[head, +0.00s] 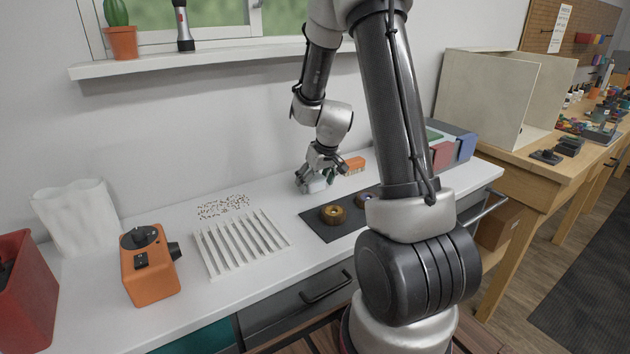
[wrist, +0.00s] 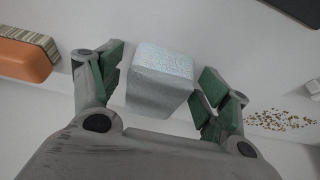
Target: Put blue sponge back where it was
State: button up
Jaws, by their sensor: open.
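A pale, faintly bluish block (wrist: 160,75), which looks like the blue sponge, lies between the two fingers of my gripper (wrist: 160,90) in the wrist view. The fingers stand apart with green pads on either side of it. The left pad is close to the block; whether it touches is unclear. In the head view my gripper (head: 317,172) is low over the white counter near the wall, and the block (head: 319,186) shows partly beneath it.
An orange brush (head: 354,165) lies right of the gripper; it also shows in the wrist view (wrist: 28,55). A dark mat (head: 315,222) with round brass-coloured parts is in front. Left are a slatted white rack (head: 240,243), scattered brown bits (head: 223,206) and an orange device (head: 150,275).

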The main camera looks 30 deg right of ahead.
jog(key=s+a+v, duration=0.1)
jog(key=v, duration=0.8)
jog(key=s+a+f+v, duration=0.1)
jog(key=a+v, duration=0.1)
jog(key=v, duration=0.7)
jog(key=s+a+r, duration=0.2)
jog(key=s+r, duration=0.1)
jog(key=s, duration=0.7)
jog(key=s+a+r, duration=0.2)
jog(key=s+r, duration=0.1)
jog(key=s, duration=0.7)
jog(key=shift+s+a+r, duration=0.3)
jog(key=shift+r, duration=0.1)
